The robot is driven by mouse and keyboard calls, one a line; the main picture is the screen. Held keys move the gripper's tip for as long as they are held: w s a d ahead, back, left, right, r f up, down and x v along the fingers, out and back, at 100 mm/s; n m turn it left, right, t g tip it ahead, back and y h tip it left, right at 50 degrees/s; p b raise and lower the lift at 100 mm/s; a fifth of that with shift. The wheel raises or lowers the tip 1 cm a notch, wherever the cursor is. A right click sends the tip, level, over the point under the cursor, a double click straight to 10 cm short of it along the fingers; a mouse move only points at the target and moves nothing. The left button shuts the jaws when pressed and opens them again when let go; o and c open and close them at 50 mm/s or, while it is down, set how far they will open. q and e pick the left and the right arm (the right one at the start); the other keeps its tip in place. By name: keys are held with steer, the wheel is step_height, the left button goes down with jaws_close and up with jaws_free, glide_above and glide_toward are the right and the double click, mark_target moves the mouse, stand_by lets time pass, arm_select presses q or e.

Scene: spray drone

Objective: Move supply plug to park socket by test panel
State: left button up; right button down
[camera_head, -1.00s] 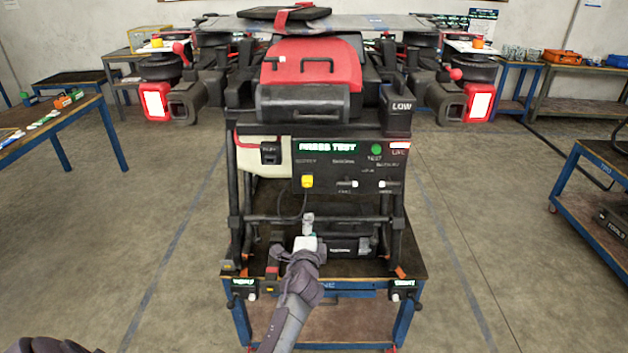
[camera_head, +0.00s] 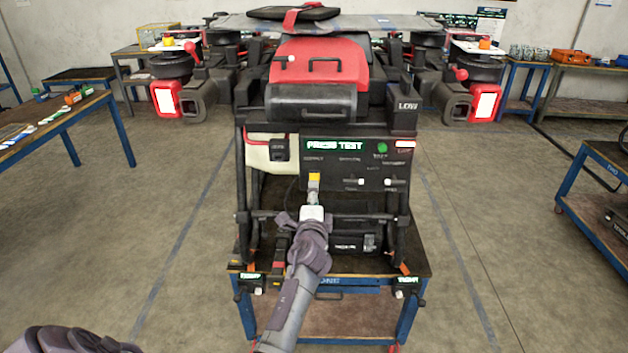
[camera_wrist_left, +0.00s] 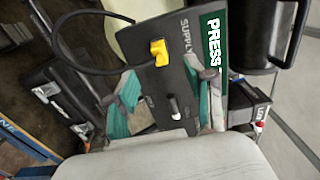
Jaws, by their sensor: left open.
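The yellow supply plug (camera_head: 314,180) sits on the dark test panel (camera_head: 345,160), below its lettering. In the left wrist view the plug (camera_wrist_left: 159,52) sits beside the word SUPPLY, with a black cable looping off to the left. My left gripper (camera_head: 313,200) is just below the plug in the head view. In the left wrist view its two green-padded fingers (camera_wrist_left: 162,95) are spread apart, with the plug beyond them and nothing visibly held. I cannot tell which spot is the park socket. My right gripper is not in view.
Two pale switches (camera_head: 361,182) stick out of the panel to the right of the plug. A dark horizontal bar (camera_head: 350,217) crosses the frame below the panel. The red-topped drone body (camera_head: 318,65) is above. Open floor lies on both sides of the blue cart (camera_head: 320,283).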

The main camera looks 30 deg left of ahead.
mark_target(314, 179)
arm_select(q)
steer(key=shift+b+x, duration=1.35)
steer(key=shift+x, duration=2.3)
jaws_close()
steer(key=shift+s+d, duration=0.1)
